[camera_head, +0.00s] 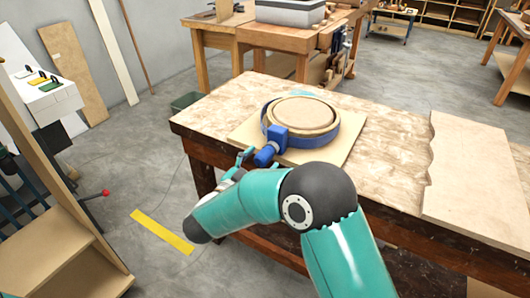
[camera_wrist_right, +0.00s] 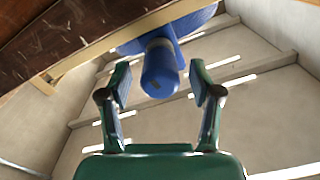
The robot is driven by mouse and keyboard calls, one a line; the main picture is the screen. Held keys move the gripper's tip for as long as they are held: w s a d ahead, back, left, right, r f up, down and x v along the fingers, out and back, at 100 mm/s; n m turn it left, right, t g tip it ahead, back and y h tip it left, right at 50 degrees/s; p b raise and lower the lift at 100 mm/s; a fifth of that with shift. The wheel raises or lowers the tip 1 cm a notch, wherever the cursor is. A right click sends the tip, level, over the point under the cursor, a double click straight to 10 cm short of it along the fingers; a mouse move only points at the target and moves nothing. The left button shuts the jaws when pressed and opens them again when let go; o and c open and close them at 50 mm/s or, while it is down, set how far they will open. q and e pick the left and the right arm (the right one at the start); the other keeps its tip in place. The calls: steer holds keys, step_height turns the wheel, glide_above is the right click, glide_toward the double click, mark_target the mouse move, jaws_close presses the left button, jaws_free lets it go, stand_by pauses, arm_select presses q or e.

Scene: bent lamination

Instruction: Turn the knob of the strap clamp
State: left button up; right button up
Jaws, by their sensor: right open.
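The strap clamp (camera_head: 277,137) is blue, its strap wrapped around a round wooden form (camera_head: 302,112) on a square board. Its blue knob (camera_head: 265,154) points toward the near left edge of the bench. My right gripper (camera_head: 254,157) is at the knob, below the bench edge side. In the right wrist view the knob (camera_wrist_right: 160,72) hangs between the two open fingers (camera_wrist_right: 160,92), with a gap on each side. The left gripper is not in view.
The workbench (camera_head: 400,130) has a pale top, with a wavy-edged board (camera_head: 475,175) on its right. A wooden shelf unit (camera_head: 60,240) stands at the left. Another bench (camera_head: 270,40) is behind. Floor with a yellow strip (camera_head: 162,232) is open at the left.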

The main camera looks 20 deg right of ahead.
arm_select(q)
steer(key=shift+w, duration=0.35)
arm_select(e)
steer(key=shift+x, duration=1)
steer(key=c, duration=1)
steer(key=shift+a, duration=0.2)
steer(key=shift+c, duration=0.7)
steer(key=shift+d, duration=0.1)
steer(key=shift+d+f+m+b, duration=0.1)
steer(key=shift+f+m+b, duration=0.1)
steer(key=shift+m+b, duration=0.65)
steer(key=m+b, duration=0.3)
steer(key=b, duration=0.2)
steer(key=shift+s, duration=0.1)
arm_select(q)
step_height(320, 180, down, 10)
steer(key=b, duration=0.3)
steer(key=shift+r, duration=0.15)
arm_select(e)
steer(key=shift+r+m, duration=0.1)
steer(key=shift+m, duration=1.05)
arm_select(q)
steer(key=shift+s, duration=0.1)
